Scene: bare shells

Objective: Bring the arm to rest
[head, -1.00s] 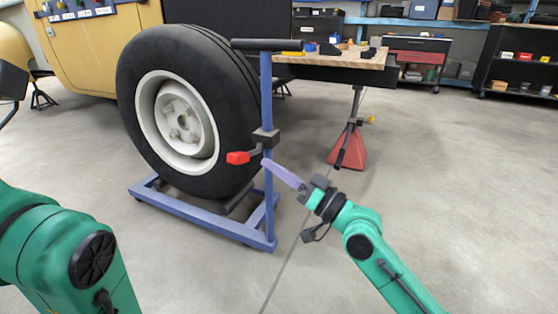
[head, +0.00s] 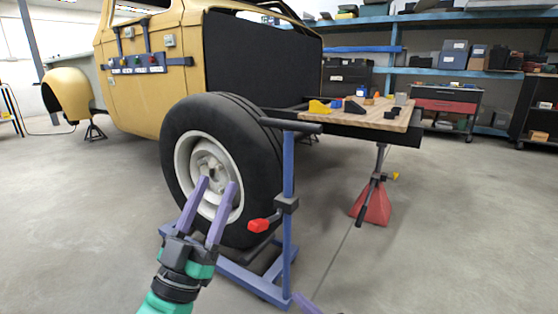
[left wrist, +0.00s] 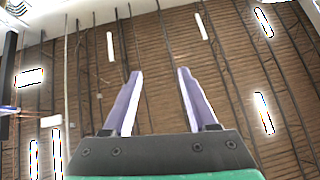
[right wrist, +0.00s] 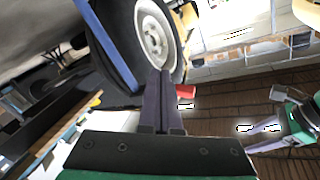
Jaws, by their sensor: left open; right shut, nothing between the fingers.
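My left gripper (head: 218,183) is raised in front of the wheel in the head view, its two purple fingers apart and pointing up. In the left wrist view its open fingers (left wrist: 159,73) have nothing between them, with only the ceiling behind. My right gripper (head: 306,302) shows only as a purple tip at the bottom edge of the head view, near the foot of the blue stand. In the right wrist view its fingers (right wrist: 160,74) are together and empty, with the wheel beyond. Most of the right arm is out of the head view.
A black tyre (head: 250,140) on a white rim rests on a blue wheel dolly (head: 288,190) with an upright post and red handle (head: 258,225). Behind stand a yellow truck body (head: 150,85) and a wooden-topped bench (head: 385,116) with small items. Open floor lies to the right.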

